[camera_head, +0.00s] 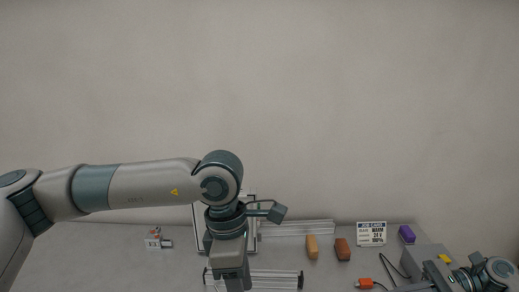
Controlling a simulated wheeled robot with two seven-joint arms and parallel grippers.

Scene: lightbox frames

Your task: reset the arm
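My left arm (140,187) comes in from the left, reaches to the middle and bends down at the wrist. My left gripper (236,284) points down in front of the frame and rails and is cut off by the bottom edge, so its fingers do not show clearly. My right arm (495,272) shows only in part at the bottom right corner. My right gripper (440,276) is small and partly cut off beside a grey box, and its fingers cannot be made out.
An upright frame (197,228) and metal rails (300,229) stand behind my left wrist. Orange (312,247), brown (343,250) and purple (407,234) blocks, a job card (371,234), an orange connector (366,283) and a grey box (424,257) occupy the right. A small device (154,239) sits left.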

